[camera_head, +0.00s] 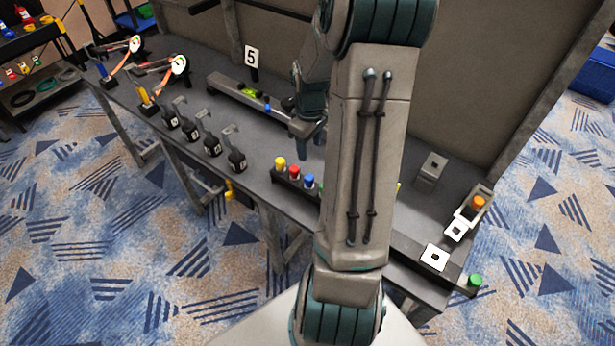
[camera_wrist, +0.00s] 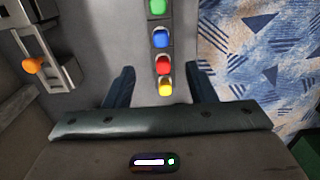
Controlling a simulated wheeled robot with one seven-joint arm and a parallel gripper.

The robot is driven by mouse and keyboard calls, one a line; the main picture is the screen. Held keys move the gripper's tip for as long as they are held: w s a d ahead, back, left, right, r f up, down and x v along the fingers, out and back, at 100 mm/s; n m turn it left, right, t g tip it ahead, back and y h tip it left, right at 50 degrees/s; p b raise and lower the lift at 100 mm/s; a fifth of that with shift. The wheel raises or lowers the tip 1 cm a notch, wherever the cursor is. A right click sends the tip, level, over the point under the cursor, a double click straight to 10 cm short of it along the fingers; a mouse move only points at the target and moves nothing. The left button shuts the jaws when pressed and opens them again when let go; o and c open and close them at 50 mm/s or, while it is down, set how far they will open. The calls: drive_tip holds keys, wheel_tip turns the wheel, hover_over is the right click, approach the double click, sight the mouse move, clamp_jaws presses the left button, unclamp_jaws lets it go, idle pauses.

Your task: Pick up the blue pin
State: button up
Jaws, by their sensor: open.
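The blue pin (camera_head: 309,180) has a rounded top and stands in a dark rack on the grey table. In the wrist view the blue pin (camera_wrist: 160,38) sits between a green pin (camera_wrist: 157,8) and a red pin (camera_wrist: 163,66), with a yellow pin (camera_wrist: 166,87) nearest my gripper. My gripper (camera_wrist: 161,70) is open and empty, its fingers on either side of the row near the red and yellow pins. The blue pin lies beyond the fingertips in that view. In the head view my gripper (camera_head: 306,132) is above the table, behind the rack.
My arm hides part of the table in the head view. A rail with a number 5 sign (camera_head: 252,57) stands behind. Several black hooked blocks (camera_head: 212,146) line the front left edge. An orange knob (camera_wrist: 33,66) on a metal fixture is at the wrist view's left.

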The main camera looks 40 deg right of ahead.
hover_over(309, 176)
wheel_tip(309, 176, down, 8)
drive_tip(key=shift+s+f, duration=0.15)
drive_tip(key=shift+f, duration=0.05)
drive_tip(key=shift+f+p, duration=1)
drive_tip(key=shift+f, duration=1.7)
drive_tip(key=c, duration=1.1)
